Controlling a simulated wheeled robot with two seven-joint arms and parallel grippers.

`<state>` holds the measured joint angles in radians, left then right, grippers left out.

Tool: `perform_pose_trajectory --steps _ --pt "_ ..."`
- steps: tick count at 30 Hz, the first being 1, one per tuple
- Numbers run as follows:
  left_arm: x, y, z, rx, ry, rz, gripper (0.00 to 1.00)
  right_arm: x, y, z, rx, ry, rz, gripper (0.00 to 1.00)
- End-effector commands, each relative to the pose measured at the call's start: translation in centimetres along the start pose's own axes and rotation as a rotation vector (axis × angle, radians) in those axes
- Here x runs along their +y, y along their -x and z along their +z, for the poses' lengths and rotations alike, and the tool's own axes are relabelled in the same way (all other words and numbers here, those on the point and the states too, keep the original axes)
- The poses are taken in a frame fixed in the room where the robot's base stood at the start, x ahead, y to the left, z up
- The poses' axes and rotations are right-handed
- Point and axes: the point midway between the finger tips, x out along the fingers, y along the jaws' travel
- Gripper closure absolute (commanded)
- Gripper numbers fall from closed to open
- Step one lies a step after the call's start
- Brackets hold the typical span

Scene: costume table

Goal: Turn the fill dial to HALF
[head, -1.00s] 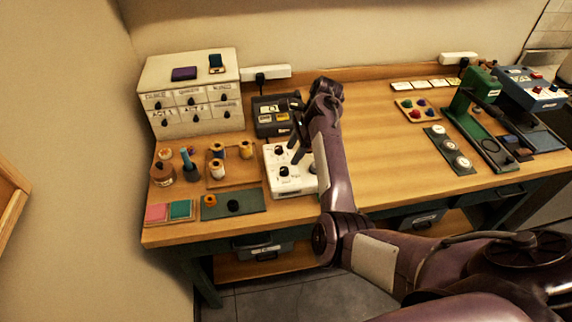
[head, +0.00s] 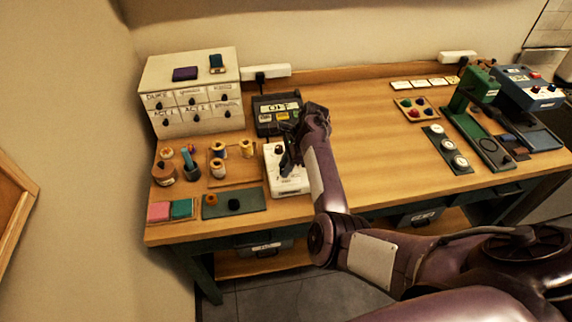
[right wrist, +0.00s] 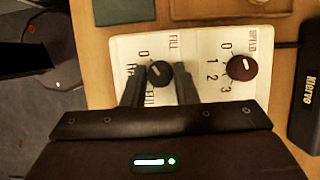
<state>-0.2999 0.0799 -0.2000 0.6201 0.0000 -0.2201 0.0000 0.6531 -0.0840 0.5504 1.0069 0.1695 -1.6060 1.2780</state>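The white control box (head: 290,187) stands near the table's front edge, left of centre; its panel (right wrist: 205,45) fills the middle of the right wrist view. The black fill dial (right wrist: 158,74) has a pale pointer mark and sits beside the FILL label, with 0 and partly hidden words around it. My right gripper (right wrist: 159,72) is open, with one finger on each side of the fill dial and a gap showing on both sides. In the head view my right gripper (head: 288,158) covers much of the box. My left gripper is in neither view.
A dark box (head: 275,115) stands behind the control box. A green mat (head: 220,206) and thread spools lie to the left. The middle of the table is clear.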

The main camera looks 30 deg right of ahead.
Motion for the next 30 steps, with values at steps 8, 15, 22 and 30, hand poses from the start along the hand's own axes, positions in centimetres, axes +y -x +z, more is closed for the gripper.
perform_pose_trajectory --steps 8,15,22,30 --pt "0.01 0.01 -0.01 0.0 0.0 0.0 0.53 -0.01 0.04 -0.01 0.0 0.003 0.002 0.97" --pt "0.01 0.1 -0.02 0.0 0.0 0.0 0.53 -0.12 0.12 -0.03 0.001 0.062 0.026 0.97" --pt "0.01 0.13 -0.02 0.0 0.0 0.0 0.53 -0.24 0.13 -0.09 0.002 0.208 0.088 0.97" --pt "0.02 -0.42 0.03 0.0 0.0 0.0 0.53 -0.44 0.03 -0.05 0.002 0.443 0.183 0.97"
